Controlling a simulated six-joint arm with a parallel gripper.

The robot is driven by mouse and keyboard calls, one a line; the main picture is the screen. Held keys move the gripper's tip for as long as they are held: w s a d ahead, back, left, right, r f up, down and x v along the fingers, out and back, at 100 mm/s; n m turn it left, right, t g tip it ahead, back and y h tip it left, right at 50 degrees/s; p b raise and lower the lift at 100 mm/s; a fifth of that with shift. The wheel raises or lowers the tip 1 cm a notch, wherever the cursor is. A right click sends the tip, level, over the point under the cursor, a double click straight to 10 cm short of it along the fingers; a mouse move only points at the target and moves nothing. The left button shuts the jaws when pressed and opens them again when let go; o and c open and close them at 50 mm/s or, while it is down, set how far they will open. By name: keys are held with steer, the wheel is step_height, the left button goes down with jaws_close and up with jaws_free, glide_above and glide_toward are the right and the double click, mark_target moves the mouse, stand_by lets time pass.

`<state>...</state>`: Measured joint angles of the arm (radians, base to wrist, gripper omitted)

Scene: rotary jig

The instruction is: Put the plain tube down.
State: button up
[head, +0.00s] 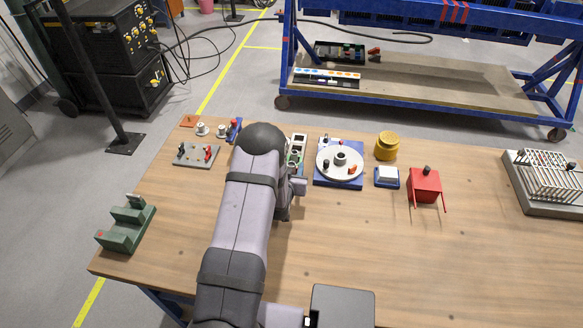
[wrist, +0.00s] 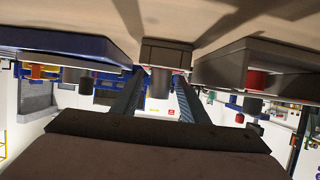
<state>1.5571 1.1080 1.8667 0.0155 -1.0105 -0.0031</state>
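In the wrist view the scene hangs upside down, with the tabletop along the top. My gripper (wrist: 160,78) shows as two dark fingers apart from each other. A short plain grey cylinder (wrist: 160,83), which looks like the plain tube, stands between or just beyond the fingertips against a grey block (wrist: 166,54). A narrow gap shows on each side of it, so the fingers look open. In the head view my arm hides most of the gripper and the tube; only a part of the gripper shows beside a white-and-green holder (head: 298,148).
A rotary jig with a white disc (head: 340,162) on a blue base is right of my gripper. A grey board (head: 196,154) with red and black parts is left. A yellow pot (head: 387,146), red stand (head: 425,186) and green block (head: 126,226) stand farther off.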

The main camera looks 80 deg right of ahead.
steer(key=shift+r, duration=0.25)
steer(key=shift+a, duration=0.3)
steer(key=b+v, duration=0.2)
steer(key=v, duration=0.9)
steer(key=shift+a+b, duration=0.2)
steer(key=shift+b, duration=0.2)
